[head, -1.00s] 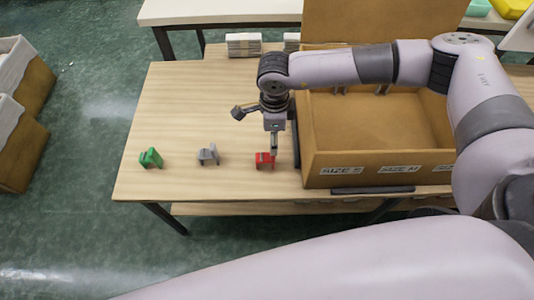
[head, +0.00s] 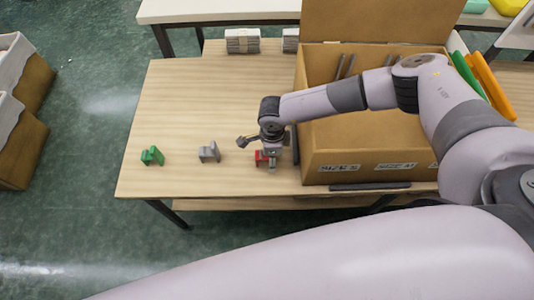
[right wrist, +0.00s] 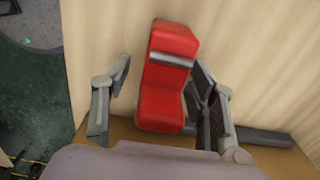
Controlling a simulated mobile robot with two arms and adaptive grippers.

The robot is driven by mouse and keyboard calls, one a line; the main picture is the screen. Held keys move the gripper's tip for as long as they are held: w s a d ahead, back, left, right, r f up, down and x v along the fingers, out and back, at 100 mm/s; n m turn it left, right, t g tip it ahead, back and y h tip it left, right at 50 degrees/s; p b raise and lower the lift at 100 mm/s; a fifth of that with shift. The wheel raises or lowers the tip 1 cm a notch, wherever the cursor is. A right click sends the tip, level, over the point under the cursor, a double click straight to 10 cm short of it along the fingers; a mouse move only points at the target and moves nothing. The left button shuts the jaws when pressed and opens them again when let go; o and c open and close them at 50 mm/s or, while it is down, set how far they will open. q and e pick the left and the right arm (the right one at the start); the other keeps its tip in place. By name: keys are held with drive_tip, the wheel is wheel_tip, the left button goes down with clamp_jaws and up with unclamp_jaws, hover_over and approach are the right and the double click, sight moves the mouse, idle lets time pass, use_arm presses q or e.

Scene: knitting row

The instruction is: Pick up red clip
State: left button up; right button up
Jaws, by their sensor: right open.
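The red clip (head: 261,157) lies on the wooden table (head: 170,110), just left of the cardboard box. In the right wrist view the red clip (right wrist: 167,80), with a grey band across it, lies between the fingers of my right gripper (right wrist: 160,105). Those fingers are open, one on each side of the clip; the right finger is close to it, and I cannot tell if it touches. In the head view my right gripper (head: 272,167) is down at the clip and partly hides it. My left gripper is not in view.
A grey clip (head: 209,152) and a green clip (head: 152,155) stand to the left on the table. The cardboard box (head: 370,165) with size labels is close on the right. A dark bar (head: 370,187) lies along the box's front. White stacks (head: 242,41) stand at the back.

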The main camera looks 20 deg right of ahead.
drive_tip(key=shift+c, duration=0.3)
drive_tip(key=c, duration=0.9)
drive_tip(key=shift+r, duration=0.1)
